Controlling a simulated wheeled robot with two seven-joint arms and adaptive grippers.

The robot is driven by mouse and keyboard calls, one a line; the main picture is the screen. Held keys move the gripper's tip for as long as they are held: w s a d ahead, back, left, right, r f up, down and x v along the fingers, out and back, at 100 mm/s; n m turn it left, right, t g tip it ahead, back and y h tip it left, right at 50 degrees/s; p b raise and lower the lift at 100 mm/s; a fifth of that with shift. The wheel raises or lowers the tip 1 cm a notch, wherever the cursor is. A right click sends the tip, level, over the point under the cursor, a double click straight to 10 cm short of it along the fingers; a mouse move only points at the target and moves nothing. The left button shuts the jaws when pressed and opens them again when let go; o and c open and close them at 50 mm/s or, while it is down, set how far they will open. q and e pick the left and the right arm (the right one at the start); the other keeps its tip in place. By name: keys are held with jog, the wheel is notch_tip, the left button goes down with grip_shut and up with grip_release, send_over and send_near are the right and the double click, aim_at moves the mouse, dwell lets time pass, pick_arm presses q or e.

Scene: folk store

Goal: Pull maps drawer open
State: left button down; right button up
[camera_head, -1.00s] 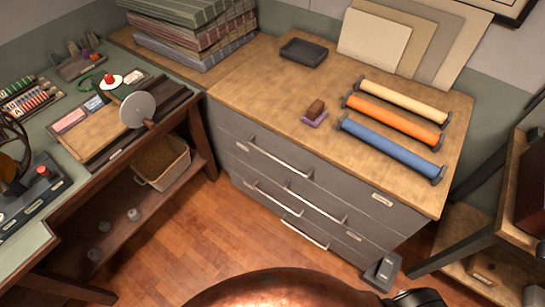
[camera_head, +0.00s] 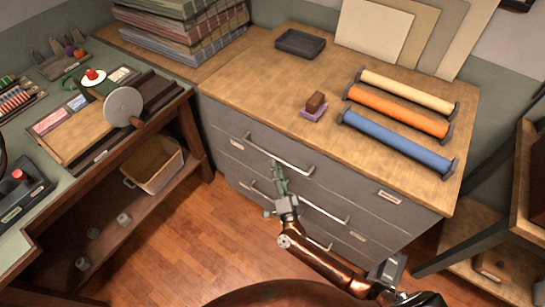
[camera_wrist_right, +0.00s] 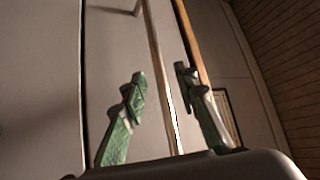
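The grey drawer cabinet (camera_head: 225,125) stands under the wooden worktop. Its upper drawer has a long metal bar handle (camera_head: 290,157), and another bar handle (camera_head: 325,211) shows lower down. All drawers look closed; their small labels are too small to read. My right gripper (camera_head: 272,187) is in front of the cabinet, its green fingers spread just below the upper handle. In the right wrist view the open fingers (camera_wrist_right: 160,80) lie either side of a bar handle (camera_wrist_right: 161,70), which runs between them. I cannot tell whether they touch it. My left gripper is not in view.
On the worktop (camera_head: 250,85) lie blue (camera_head: 395,143), orange and cream rolls, a small brown block (camera_head: 315,103) and a dark tray (camera_head: 300,43). A bench (camera_head: 65,205) stands left, a wooden stand (camera_head: 470,245) right. Clear floor (camera_head: 180,245) lies in front.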

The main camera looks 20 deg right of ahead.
aim_at(273, 157)
jog(key=x, duration=0.3)
jog(key=shift+w, duration=0.3)
jog(key=shift+w+r, duration=0.15)
jog(key=shift+w, duration=0.15)
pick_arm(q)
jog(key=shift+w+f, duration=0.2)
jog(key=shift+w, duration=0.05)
pick_arm(e)
grip_shut()
